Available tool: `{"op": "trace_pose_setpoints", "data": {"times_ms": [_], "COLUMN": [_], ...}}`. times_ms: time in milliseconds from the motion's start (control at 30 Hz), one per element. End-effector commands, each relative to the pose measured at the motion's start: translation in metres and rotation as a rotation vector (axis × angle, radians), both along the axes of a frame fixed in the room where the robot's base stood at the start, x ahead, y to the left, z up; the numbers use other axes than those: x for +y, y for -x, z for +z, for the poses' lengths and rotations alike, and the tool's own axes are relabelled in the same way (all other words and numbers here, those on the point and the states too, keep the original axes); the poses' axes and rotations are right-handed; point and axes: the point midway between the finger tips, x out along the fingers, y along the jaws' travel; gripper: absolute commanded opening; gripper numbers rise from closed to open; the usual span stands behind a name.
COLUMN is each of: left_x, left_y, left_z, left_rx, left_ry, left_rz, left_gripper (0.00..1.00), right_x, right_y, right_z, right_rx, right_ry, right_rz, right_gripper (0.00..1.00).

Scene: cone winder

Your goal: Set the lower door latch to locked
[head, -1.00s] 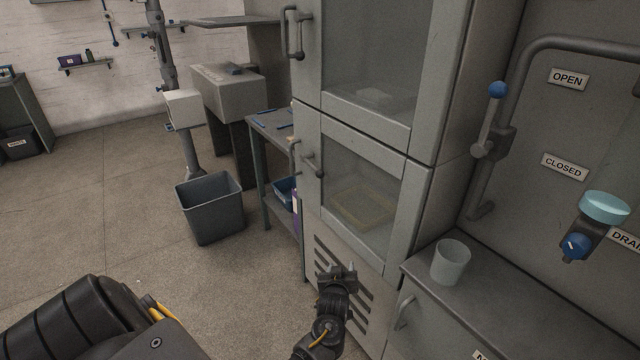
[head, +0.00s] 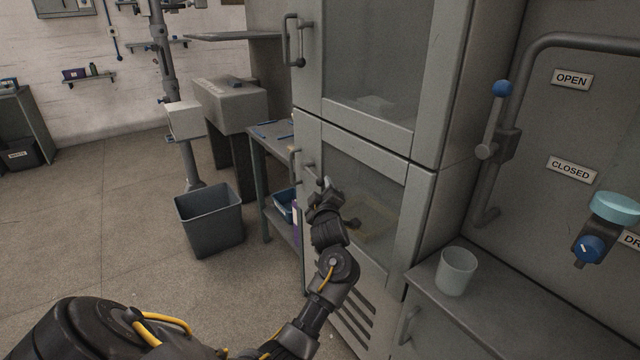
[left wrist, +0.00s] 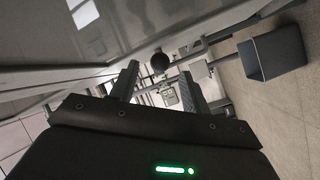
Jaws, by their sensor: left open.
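The lower door (head: 420,200) is a grey-framed glass door on the tall cabinet and looks shut. Its latch (head: 309,167) is at the door's left edge, beside the upright handle (head: 294,160). The latch's lever end is mostly hidden behind my gripper, so I cannot tell its setting. My left gripper (head: 325,185) is open in front of the latch. In the left wrist view, a dark round knob (left wrist: 159,62), apparently the latch's, shows just beyond and between the fingertips of the gripper (left wrist: 160,74). I cannot tell whether they touch. My right gripper is not in view.
The upper door has its own handle and latch (head: 297,45). A grey bin (head: 209,222) stands on the floor at left, near a workbench (head: 262,150). A cup (head: 456,271) sits on the right counter, below a blue-knobbed lever (head: 497,115).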

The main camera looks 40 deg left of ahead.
Motion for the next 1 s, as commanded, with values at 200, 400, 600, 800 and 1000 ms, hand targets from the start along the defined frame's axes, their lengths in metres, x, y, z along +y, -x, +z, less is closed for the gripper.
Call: {"op": "trace_pose_setpoints", "data": {"times_ms": [200, 400, 600, 800, 1000], "left_x": [0.024, 0.033, 0.034, 0.034, 0.034], "left_y": [-0.025, -0.034, -0.035, -0.035, -0.034], "left_z": [0.0, 0.0, 0.0, 0.0, -0.001], "left_rx": [0.001, 0.001, 0.0, 0.0, 0.001], "left_ry": [-0.002, -0.001, 0.0, 0.0, 0.0], "left_rz": [0.001, 0.0, -0.001, -0.001, -0.001], "left_gripper": [0.47, 0.47, 0.47, 0.31, 0.05], "right_x": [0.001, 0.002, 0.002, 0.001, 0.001], "right_y": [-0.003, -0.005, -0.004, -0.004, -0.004], "right_z": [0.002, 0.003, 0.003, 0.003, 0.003], "right_rx": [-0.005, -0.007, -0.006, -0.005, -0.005], "right_ry": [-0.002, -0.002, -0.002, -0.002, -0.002], "right_rz": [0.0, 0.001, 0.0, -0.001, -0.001], "right_gripper": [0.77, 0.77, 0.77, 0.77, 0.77]}}
